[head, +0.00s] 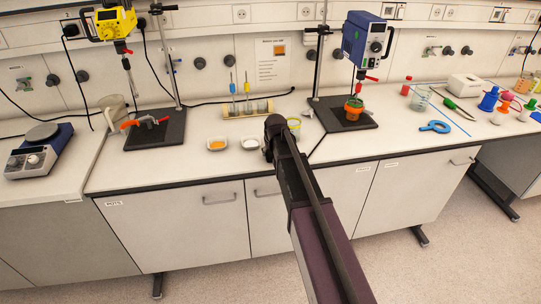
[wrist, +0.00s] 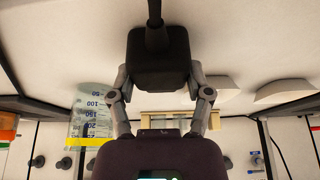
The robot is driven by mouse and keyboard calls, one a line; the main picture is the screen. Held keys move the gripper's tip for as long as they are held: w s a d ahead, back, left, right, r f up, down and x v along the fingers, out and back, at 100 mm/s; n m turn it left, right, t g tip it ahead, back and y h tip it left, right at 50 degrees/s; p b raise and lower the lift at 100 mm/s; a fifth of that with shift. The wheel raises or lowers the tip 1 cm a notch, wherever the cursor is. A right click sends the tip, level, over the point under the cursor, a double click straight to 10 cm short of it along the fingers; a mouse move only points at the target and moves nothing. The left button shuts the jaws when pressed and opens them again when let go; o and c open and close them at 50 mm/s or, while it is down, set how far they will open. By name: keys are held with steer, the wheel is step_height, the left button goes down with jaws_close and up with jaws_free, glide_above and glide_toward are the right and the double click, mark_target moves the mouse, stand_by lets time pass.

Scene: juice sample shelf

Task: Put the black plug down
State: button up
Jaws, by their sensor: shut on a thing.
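The black plug (wrist: 158,62) shows in the wrist view as a dark block with a thick black stem or cord running to the top edge. My gripper (wrist: 161,90) is shut on it, one finger on each side. In the head view my gripper (head: 272,128) is over the front part of the white bench (head: 180,175), seen from behind my arm. The plug cannot be told apart from the dark gripper there. Whether the plug touches the bench top cannot be told.
A beaker with a yellow band (head: 294,124) stands just right of my gripper. Two small dishes, one with orange contents (head: 217,143) and one white (head: 250,143), are close on the left. A rack (head: 248,110) stands behind; a stirrer stand (head: 345,113) is to the right.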

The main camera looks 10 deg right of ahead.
mark_target(271, 151)
steer(key=shift+r, duration=0.15)
step_height(271, 151, up, 4)
steer(key=p, duration=0.4)
steer(key=s+d, duration=0.2)
steer(key=s, duration=0.5)
steer(key=s+d+p, duration=0.1)
steer(key=s+d, duration=0.2)
steer(key=s, duration=0.5)
steer(key=shift+r, duration=0.3)
